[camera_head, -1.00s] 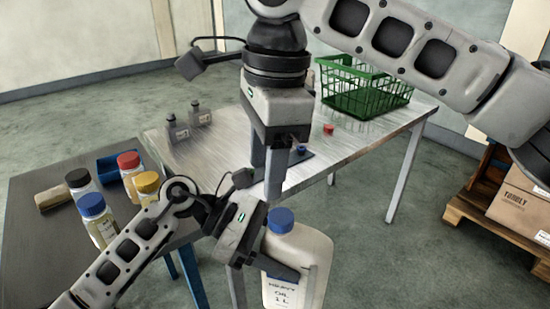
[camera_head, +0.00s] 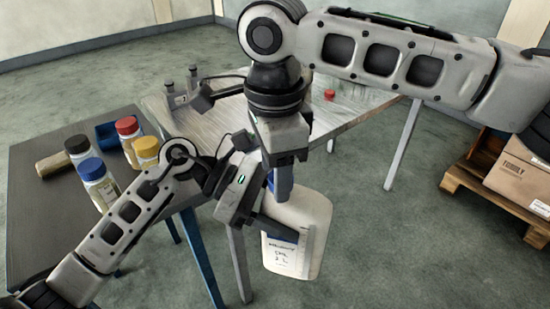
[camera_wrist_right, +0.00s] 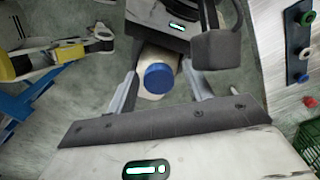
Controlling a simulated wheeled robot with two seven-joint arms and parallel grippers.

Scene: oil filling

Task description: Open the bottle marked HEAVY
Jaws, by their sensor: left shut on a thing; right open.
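The white bottle (camera_head: 300,228) hangs upright in the air in front of the tables. Its label is partly hidden, but "OIL 2 L" shows and an earlier view reads as heavy oil. My left gripper (camera_head: 262,222) is shut on the bottle's side. The blue cap (camera_wrist_right: 158,77) is on the bottle, seen from above in the right wrist view. In the head view it is mostly hidden behind my right gripper (camera_head: 280,185). My right gripper is open and points down, its fingers either side of the cap in the wrist view, apart from it.
A dark table (camera_head: 40,220) at left bears several small capped bottles, including a blue-capped one (camera_head: 95,182). A pale table (camera_head: 345,112) behind bears a red cap (camera_head: 329,94). Cardboard boxes (camera_head: 520,172) sit on a pallet at right.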

